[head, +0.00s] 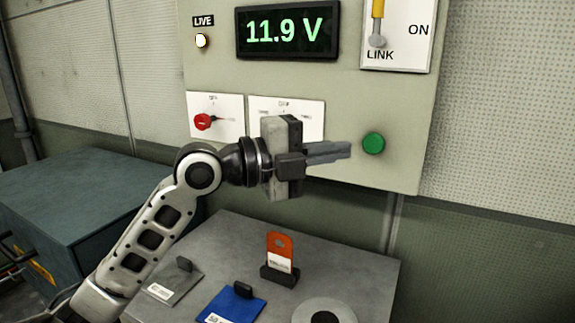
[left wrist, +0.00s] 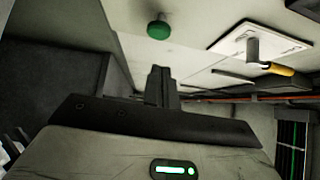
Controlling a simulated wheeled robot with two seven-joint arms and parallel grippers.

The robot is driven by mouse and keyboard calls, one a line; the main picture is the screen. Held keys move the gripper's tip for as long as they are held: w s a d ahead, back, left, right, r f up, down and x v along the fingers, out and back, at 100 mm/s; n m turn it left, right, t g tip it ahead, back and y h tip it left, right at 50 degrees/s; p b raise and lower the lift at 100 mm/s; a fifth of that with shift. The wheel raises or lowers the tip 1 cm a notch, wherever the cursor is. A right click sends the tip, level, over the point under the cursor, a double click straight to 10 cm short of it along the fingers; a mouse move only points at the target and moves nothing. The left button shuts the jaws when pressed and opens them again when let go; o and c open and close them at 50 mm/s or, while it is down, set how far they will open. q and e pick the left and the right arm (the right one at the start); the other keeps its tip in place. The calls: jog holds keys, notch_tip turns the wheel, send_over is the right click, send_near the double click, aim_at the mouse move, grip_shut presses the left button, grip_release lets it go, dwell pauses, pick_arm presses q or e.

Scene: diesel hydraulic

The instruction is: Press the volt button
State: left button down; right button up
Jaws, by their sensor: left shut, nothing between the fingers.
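The control panel (head: 400,120) is a pale green board on the wall. A round green button (head: 373,143) sits at its lower right; no label on it can be read. The button also shows near the top of the left wrist view (left wrist: 158,28). My left gripper (head: 349,149) is shut and empty. In the head view its fingertips point right, just left of the button. In the left wrist view a gap shows between the fingertips and the button. My right gripper is not in view.
The panel carries a display (head: 287,29) reading 11.9 V, a lit LIVE lamp (head: 201,41), a red knob (head: 204,121) and a LINK/ON lever (head: 377,38). Below, a grey table (head: 345,262) holds a blue plate (head: 233,306) and an orange tag (head: 279,247).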

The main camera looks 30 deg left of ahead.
pick_arm(q)
jog(key=b+v, duration=0.2)
jog(key=v, duration=0.4)
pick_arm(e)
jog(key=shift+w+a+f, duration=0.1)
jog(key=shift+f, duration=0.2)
pick_arm(q)
jog(key=shift+s+a+f, duration=0.15)
